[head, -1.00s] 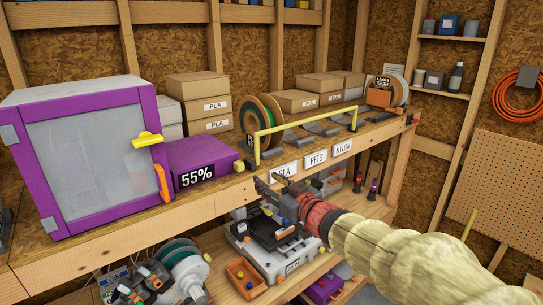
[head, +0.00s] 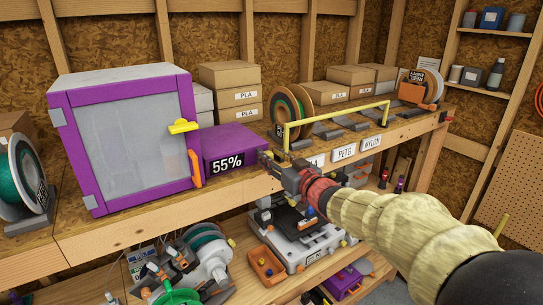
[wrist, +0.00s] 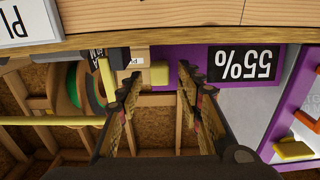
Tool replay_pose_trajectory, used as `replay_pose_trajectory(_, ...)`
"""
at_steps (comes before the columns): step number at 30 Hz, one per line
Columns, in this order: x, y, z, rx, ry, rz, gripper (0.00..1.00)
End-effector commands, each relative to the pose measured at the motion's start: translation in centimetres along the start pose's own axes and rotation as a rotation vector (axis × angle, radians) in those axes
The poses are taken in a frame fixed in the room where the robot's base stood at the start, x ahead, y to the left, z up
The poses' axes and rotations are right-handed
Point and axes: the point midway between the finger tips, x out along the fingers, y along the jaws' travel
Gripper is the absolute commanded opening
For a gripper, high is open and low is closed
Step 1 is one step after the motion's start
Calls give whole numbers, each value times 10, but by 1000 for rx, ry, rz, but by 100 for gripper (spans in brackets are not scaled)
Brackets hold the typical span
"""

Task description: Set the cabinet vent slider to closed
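The cabinet (head: 72,150) has a purple frame and a pale, see-through door, and stands on the bench at left. A yellow tab (head: 183,126) sits on its right front edge, above an orange handle (head: 195,168). Which part is the vent slider is not marked. The yellow tab (wrist: 293,152) and orange handle (wrist: 308,122) also show at the right of the upside-down wrist view. My gripper (head: 268,161) is right of the cabinet, by the right end of the purple 55% box (head: 232,142). In the wrist view my gripper (wrist: 157,80) is open and empty.
A small yellow block (wrist: 158,74) appears between my fingertips, beyond them. A yellow rail (head: 335,113) arches over the bench right of the purple box, near a spool (head: 310,97). A printer (head: 300,240) stands on the shelf below. Another spool (head: 28,175) stands left of the cabinet.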

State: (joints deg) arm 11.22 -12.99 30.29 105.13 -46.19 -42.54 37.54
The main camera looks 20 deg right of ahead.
Motion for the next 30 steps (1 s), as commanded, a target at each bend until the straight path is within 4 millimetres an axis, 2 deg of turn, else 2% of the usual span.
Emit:
replay_pose_trajectory(5,0,0,0,0,0,0,36)
replay_pose_trajectory(24,0,0,0,0,0,0,1)
replay_pose_trajectory(30,0,0,0,0,0,0,0)
